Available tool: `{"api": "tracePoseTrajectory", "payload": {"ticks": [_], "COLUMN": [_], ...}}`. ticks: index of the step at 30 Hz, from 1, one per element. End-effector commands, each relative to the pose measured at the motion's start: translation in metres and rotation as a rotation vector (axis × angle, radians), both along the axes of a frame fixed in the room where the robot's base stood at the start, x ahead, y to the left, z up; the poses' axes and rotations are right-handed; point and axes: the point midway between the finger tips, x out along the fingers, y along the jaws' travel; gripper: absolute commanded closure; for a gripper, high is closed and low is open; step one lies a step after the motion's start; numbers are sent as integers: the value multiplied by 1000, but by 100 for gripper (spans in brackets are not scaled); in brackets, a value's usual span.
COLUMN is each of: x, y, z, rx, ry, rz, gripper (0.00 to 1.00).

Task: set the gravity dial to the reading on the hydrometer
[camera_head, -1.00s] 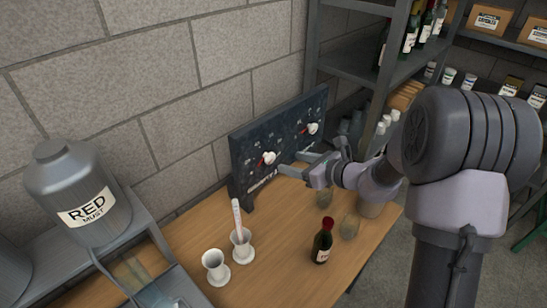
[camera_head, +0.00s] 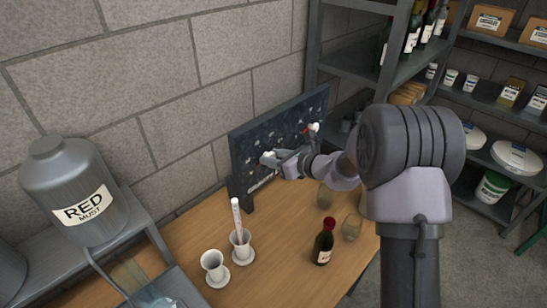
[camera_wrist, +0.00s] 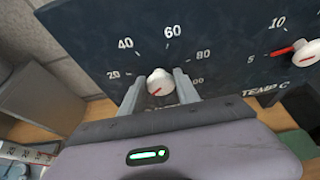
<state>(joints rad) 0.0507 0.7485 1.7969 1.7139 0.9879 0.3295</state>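The dark panel (camera_head: 240,160) stands at the back of the table against the wall. The gravity dial's white knob (camera_wrist: 160,82) has a red pointer aimed to the lower left, below the 20 mark; its label is mostly hidden. My gripper (camera_wrist: 158,84) is open, with one finger on each side of this knob. A small gap seems to show beside each finger. It also shows at the panel in the head view (camera_head: 272,160). The hydrometer (camera_head: 236,217) stands in a white cylinder (camera_head: 241,252) on the table; its reading is too small to tell.
The temperature dial (camera_wrist: 305,52) is to the right, its red pointer near 5. A RED MUST tank (camera_head: 75,190) stands left, shelves (camera_head: 365,65) right.

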Motion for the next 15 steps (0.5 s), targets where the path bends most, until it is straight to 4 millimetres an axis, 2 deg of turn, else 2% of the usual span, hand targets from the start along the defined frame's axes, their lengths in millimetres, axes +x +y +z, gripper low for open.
{"api": "tracePoseTrajectory", "payload": {"ticks": [1,3,15], "x": [0,0,1], "y": [0,0,-2], "z": [0,0,3], "rx": [0,0,69], "ry": [0,0,73], "rz": [0,0,0], "gripper": [90,100,100]}}
